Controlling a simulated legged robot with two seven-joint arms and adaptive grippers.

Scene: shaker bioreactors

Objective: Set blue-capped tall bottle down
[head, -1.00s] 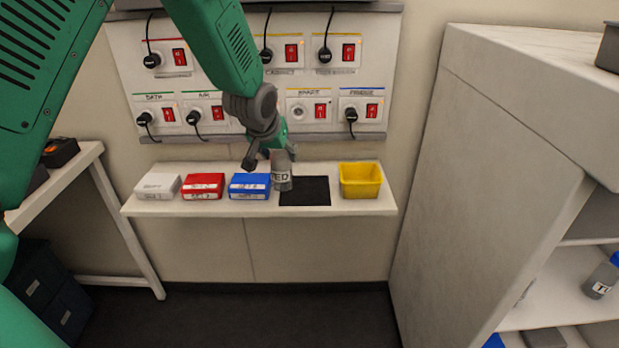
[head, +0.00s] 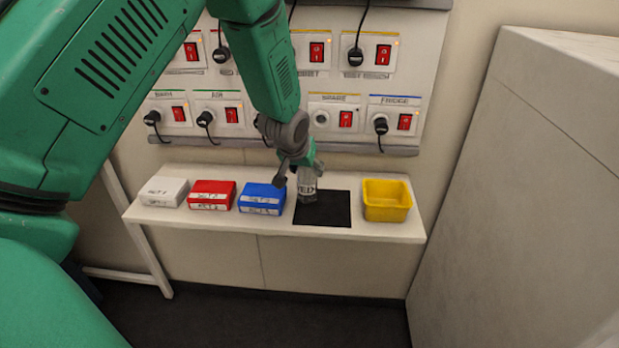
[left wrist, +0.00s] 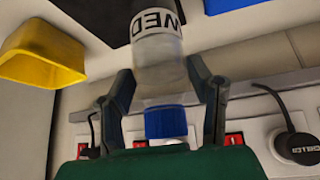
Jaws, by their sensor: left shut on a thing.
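The bottle hangs nearly upright, base down, at the left part of the black mat (head: 328,212). I cannot tell whether its base touches the mat. My right gripper is out of view.
The mat lies on a white wall shelf (head: 238,223). A blue box (head: 262,199) is close left of the bottle, then a red box (head: 212,195) and a white box (head: 164,192). A yellow bin (head: 386,201) stands right. Plugs and switches (head: 345,119) line the wall behind.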

